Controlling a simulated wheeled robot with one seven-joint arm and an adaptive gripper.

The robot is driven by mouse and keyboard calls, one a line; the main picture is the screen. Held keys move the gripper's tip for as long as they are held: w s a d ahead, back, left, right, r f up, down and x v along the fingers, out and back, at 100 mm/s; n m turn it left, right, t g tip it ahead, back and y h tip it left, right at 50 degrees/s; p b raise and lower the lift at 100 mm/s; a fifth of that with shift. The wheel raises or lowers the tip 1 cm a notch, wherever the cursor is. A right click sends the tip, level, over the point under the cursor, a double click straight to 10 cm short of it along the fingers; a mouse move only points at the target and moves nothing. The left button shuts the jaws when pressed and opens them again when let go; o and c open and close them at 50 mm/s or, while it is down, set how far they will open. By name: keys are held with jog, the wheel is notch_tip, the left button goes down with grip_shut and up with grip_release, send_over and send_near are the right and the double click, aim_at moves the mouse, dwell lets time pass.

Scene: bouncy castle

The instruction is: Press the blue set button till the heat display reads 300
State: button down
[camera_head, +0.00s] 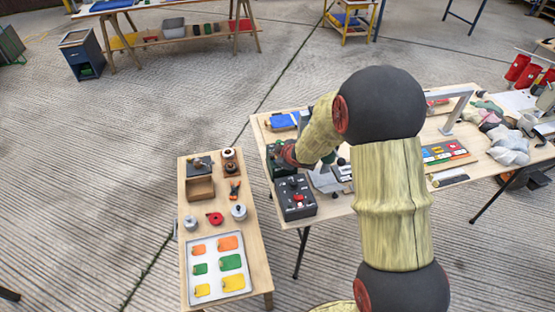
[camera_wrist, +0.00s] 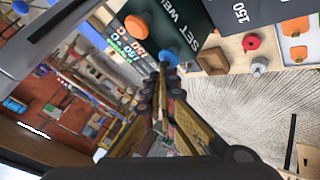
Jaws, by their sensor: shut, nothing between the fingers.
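In the wrist view a dark green panel (camera_wrist: 190,22) carries a blue button (camera_wrist: 169,58) and an orange knob (camera_wrist: 137,27), with white lettering beside them that begins "SET WE". A lit display (camera_wrist: 128,44) shows green and orange characters; an orange line seems to read 150 C, but the rest is too small to tell. My gripper (camera_wrist: 163,70) is shut and empty, its tips right at the blue button. I cannot tell whether they touch it. In the head view the dark green unit (camera_head: 281,160) is partly hidden by my arm, and the button does not show.
A dark box with a red knob (camera_head: 297,199) stands near the unit on the larger table. A narrow wooden table (camera_head: 261,250) at left holds small parts and a white tray (camera_head: 217,296) of coloured plates. Cloths and tools crowd the larger table's right side.

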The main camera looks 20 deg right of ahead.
jog(key=shift+f, duration=0.35)
jog(key=shift+r, duration=0.15)
dwell(0.4)
jog(key=shift+r+p, duration=0.95)
jog(key=shift+r, duration=0.15)
jog(key=shift+r, duration=0.1)
notch_tip(320, 180, up, 5)
jog(key=p, duration=0.4)
jog(key=shift+p, duration=0.4)
dwell(1.4)
